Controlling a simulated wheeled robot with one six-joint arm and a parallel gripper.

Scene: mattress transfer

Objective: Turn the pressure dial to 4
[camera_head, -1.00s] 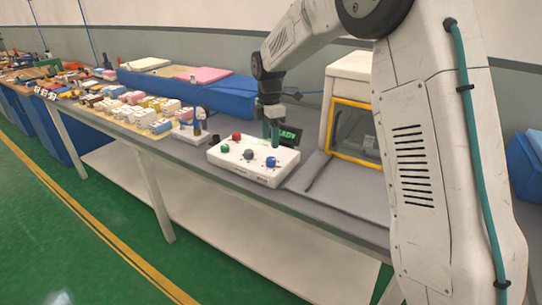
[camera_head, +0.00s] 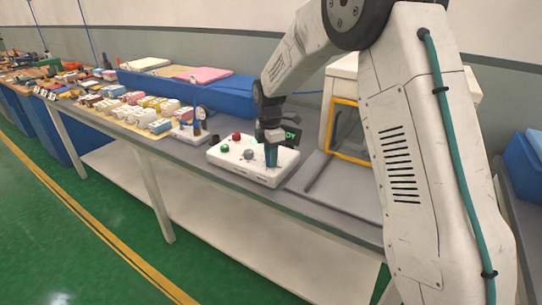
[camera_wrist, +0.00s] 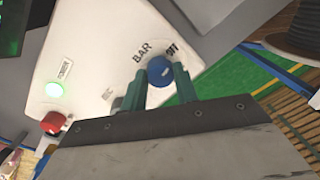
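The white control box (camera_head: 228,163) stands on the bench. It carries a green button (camera_head: 225,148), a red button (camera_head: 236,136) and a grey knob (camera_head: 249,154). In the wrist view, the blue dial (camera_wrist: 159,71) lies beside the lettering BAR and OFF; its setting is not readable. My gripper (camera_wrist: 160,80) points down at the dial, its two green fingers apart, one on each side. I cannot tell whether they touch it. In the head view, my gripper (camera_head: 271,163) hides most of the dial.
A dark display (camera_head: 292,135) with green text stands behind the box, partly hidden by my gripper. A white machine with a yellow-framed window (camera_head: 347,130) is to the right.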

